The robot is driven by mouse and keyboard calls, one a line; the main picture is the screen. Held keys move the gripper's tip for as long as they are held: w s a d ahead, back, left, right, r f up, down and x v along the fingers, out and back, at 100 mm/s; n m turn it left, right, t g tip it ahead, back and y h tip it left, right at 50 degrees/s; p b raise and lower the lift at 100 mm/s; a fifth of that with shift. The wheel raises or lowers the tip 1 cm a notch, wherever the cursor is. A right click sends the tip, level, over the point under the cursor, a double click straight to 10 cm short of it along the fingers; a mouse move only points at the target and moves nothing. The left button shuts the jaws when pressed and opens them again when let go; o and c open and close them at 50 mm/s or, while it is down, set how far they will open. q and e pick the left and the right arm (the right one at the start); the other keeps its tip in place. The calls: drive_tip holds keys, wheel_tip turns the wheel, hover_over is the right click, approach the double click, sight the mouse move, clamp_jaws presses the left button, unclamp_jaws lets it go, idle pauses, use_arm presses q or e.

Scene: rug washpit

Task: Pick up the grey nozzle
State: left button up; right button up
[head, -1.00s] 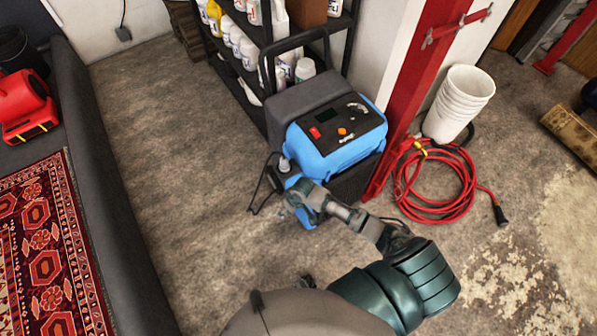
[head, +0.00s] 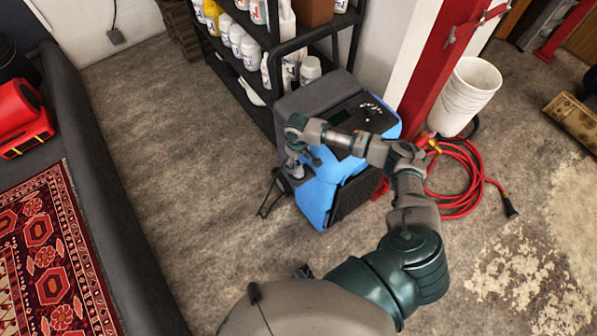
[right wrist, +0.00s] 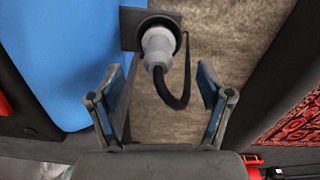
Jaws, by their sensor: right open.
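The grey nozzle (right wrist: 158,45) sits in a dark bracket on the side of the blue machine (head: 318,200), with a black hose curving from it. In the head view the nozzle (head: 293,169) shows small at the machine's left side, partly covered by my gripper. My right gripper (head: 303,156) is over that side of the machine. In the right wrist view its two fingers (right wrist: 160,85) are spread wide and empty. The nozzle is just beyond the fingertips, roughly centred between them, and the hose bends into the gap. My left gripper is out of view.
A black shelf (head: 262,40) with white bottles stands behind the machine. A red post (head: 432,75), white buckets (head: 464,98) and a coiled red hose (head: 460,180) are to the right. A dark pit wall (head: 105,190) runs along the left. The floor between is clear.

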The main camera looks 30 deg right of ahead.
sight(299, 171)
drive_tip(key=shift+a+f, duration=0.25)
drive_tip(key=shift+f, duration=0.4)
drive_tip(key=f, duration=0.3)
drive_tip(key=d+f+b, duration=0.1)
drive_tip(key=f, duration=0.2)
drive_tip(key=shift+d+f, duration=0.1)
drive_tip(key=shift+d, duration=0.05)
drive_tip(key=shift+a, duration=0.25)
drive_tip(key=shift+a+r, duration=0.15)
drive_tip(key=shift+r, duration=0.05)
drive_tip(key=c, duration=1.2)
drive_tip(key=shift+c, duration=0.3)
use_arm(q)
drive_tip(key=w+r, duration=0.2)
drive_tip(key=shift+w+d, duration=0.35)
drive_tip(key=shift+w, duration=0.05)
use_arm(e)
drive_tip(key=shift+d, duration=0.25)
